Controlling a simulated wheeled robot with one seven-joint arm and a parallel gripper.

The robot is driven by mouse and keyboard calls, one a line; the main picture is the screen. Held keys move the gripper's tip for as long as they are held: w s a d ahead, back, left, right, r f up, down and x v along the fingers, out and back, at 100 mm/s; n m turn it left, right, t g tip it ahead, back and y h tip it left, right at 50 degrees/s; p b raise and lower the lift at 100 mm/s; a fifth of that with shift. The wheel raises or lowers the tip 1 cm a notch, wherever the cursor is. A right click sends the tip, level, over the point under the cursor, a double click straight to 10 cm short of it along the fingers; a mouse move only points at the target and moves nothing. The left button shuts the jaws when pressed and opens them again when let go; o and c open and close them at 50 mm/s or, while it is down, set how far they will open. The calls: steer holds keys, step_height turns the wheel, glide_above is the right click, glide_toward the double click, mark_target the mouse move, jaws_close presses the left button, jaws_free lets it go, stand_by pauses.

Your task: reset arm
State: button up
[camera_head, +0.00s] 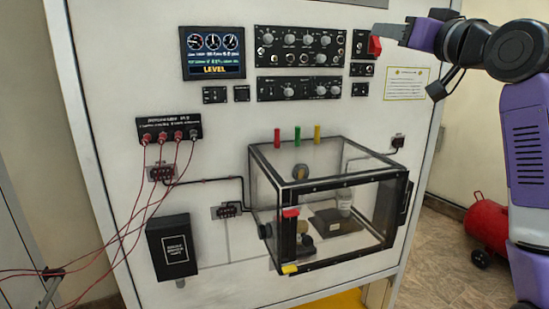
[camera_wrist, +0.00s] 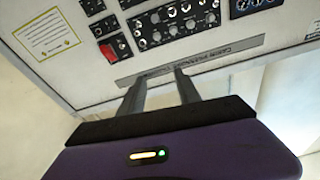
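My purple arm is raised at the right of the head view, with my gripper (camera_head: 388,30) in front of the upper right of the trainer panel (camera_head: 225,120). In the wrist view, the two dark fingers of my gripper (camera_wrist: 158,76) stand apart with nothing between them. They point toward a grey lettered strip (camera_wrist: 190,60) on the panel, which appears upside down. A red switch (camera_head: 375,46) shows just below the fingers in the head view. It also shows left of the fingers in the wrist view (camera_wrist: 121,45). Whether the fingers touch the panel cannot be told.
A clear chamber (camera_head: 335,190) with a black frame juts from the panel's lower part. Red cables (camera_head: 130,225) hang at the left from a black connector block (camera_head: 169,128). A black box (camera_head: 172,247) is mounted below. A red tank (camera_head: 487,222) lies on the floor at right.

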steer(key=s+d+f+m+t+h+b, duration=0.15)
steer(key=s+f, duration=0.45)
steer(key=f, duration=0.6)
steer(key=s+f+m+t+h, duration=0.1)
steer(key=s+f+m+h, duration=0.15)
steer(key=s+f, duration=0.65)
steer(key=s+d+f+m+t+h, duration=0.1)
steer(key=s+f+m+h, duration=0.15)
steer(key=f, duration=1.25)
steer(key=s+a+f+n+g+b, duration=0.1)
steer(key=s+a+f+g, duration=0.1)
steer(key=s+f, duration=0.6)
steer(key=s+a+f+n+g, duration=0.1)
steer(key=s+f, duration=0.7)
steer(key=s, duration=1)
steer(key=s+a+f+n+g+b, duration=0.1)
steer(key=s+f+g, duration=0.4)
steer(key=s, duration=0.9)
step_height(320, 180, down, 4)
steer(key=shift+a+r+n+y+b, duration=0.1)
steer(key=shift+a+n+y+b, duration=0.35)
steer(key=shift+a, duration=0.6)
